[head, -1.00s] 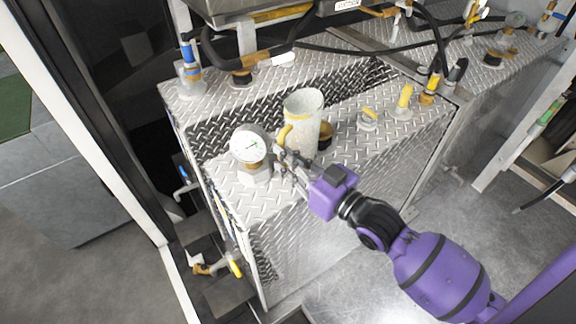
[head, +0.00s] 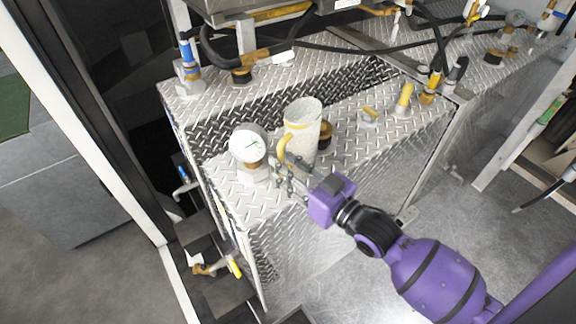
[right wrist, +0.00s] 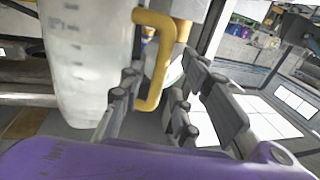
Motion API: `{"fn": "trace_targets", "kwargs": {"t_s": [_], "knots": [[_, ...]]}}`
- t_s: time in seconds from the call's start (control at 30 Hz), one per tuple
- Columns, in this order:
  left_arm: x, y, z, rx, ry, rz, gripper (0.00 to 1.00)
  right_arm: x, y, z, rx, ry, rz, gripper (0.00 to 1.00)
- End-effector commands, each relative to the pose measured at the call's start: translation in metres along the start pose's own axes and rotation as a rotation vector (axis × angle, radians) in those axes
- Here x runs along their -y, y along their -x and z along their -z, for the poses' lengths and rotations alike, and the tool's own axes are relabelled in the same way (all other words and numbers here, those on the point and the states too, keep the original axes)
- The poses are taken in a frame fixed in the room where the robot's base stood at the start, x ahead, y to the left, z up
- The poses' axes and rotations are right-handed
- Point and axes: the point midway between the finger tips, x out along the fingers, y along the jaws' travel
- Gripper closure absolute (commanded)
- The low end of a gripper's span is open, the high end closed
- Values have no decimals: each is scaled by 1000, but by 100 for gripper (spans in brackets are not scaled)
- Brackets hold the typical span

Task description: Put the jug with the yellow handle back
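The translucent white jug (head: 305,128) appears to stand, leaning a little, on the front part of the diamond-plate tank top (head: 350,152). Its yellow handle (head: 284,150) faces the front left. My right gripper (head: 288,184) is open, just in front of and below the handle. In the right wrist view the jug (right wrist: 88,60) fills the left side. The yellow handle (right wrist: 154,62) shows between the spread fingers of my gripper (right wrist: 168,108), with no finger visibly closed on it. The jug's base is partly hidden. My left gripper is out of view.
A round white gauge (head: 248,146) stands close left of the jug. A dark and brass cap (head: 325,135) sits right behind it. Yellow-handled fittings (head: 404,98) stand farther right, and a black hose (head: 350,49) crosses the back. The plate's front edge is near my gripper.

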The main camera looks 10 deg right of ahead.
Motion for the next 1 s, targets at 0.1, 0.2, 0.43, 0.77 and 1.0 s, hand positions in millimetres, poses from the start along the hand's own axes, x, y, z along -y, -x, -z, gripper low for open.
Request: {"fn": "trace_targets", "kwargs": {"t_s": [0.1, 0.2, 0.43, 0.77, 1.0], "knots": [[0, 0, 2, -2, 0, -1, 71, 0, 3, 3, 1, 0, 0, 69], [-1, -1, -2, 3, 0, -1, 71, 0, 19, 0, 5, -1, -1, 69], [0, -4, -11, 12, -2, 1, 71, 0, 70, -1, 8, -2, 0, 69], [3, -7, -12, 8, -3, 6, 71, 0, 116, 2, 3, -1, 0, 69], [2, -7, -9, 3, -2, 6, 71, 0, 121, 2, 3, -1, -3, 69]]}}
